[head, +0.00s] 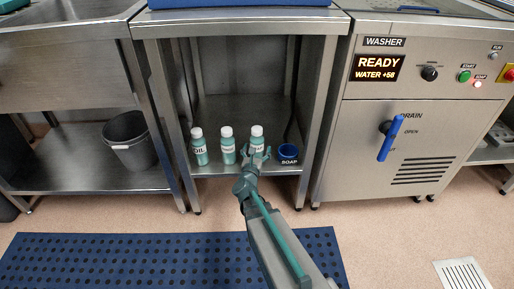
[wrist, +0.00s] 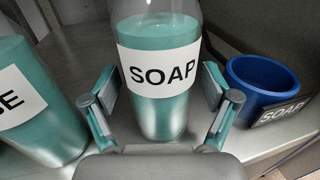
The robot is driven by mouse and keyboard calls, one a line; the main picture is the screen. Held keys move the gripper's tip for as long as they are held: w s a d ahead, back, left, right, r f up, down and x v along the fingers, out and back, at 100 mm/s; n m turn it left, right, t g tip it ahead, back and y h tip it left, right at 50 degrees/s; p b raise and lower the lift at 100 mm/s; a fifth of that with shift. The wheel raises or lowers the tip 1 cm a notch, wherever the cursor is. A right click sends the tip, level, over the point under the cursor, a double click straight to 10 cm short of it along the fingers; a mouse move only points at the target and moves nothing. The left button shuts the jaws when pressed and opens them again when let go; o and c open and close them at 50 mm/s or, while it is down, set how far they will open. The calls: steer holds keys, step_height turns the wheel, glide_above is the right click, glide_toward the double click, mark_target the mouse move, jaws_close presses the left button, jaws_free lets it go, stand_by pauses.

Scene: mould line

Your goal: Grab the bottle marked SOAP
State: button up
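The bottle marked SOAP (wrist: 160,72) is clear with teal liquid and a white label. It stands upright on the lower shelf, straight ahead of my gripper. My gripper (wrist: 162,105) is open, with one finger on each side of the bottle's lower body and gaps visible at both sides. In the head view the SOAP bottle (head: 257,132) is the rightmost of three bottles, its label partly hidden by my gripper (head: 256,156).
Close on the left stands another bottle (wrist: 38,100), its label ending in "SE"; in the head view it is the middle bottle (head: 228,146). The OIL bottle (head: 199,147) is further left. A blue cup (head: 288,153) labelled SOAP stands right. Table legs flank the shelf.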

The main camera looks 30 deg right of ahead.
steer(key=c, duration=1.3)
steer(key=shift+r, duration=0.2)
